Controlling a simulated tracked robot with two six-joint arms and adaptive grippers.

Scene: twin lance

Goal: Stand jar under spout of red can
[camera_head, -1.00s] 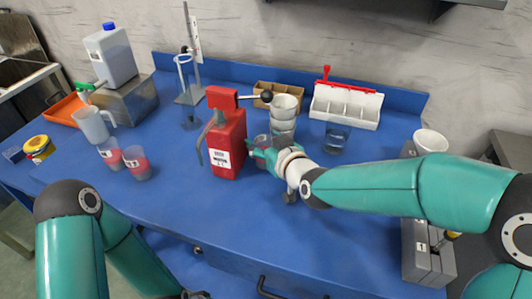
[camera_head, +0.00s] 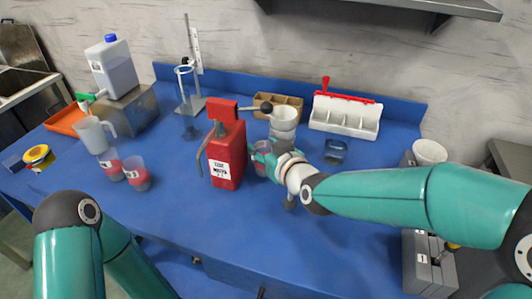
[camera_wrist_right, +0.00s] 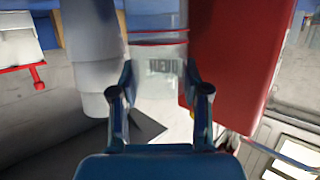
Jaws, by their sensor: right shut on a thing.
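The red can (camera_head: 226,158) stands upright on the blue bench, with a white label on its front and its curved spout (camera_head: 204,150) hanging on its left side. My right gripper (camera_head: 262,158) is just right of the can. It is shut on a clear jar (camera_wrist_right: 158,62), which shows between the fingers in the right wrist view with a red line and lettering on it. In the head view the gripper partly hides the jar. The can (camera_wrist_right: 235,55) is close beside the jar. I cannot tell whether the jar touches the bench. My left gripper is out of view.
Stacked white cups (camera_head: 283,118) stand behind my right gripper. Two cups with red bands (camera_head: 136,175) and a jug (camera_head: 93,134) stand left. The bench in front of the can is clear.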

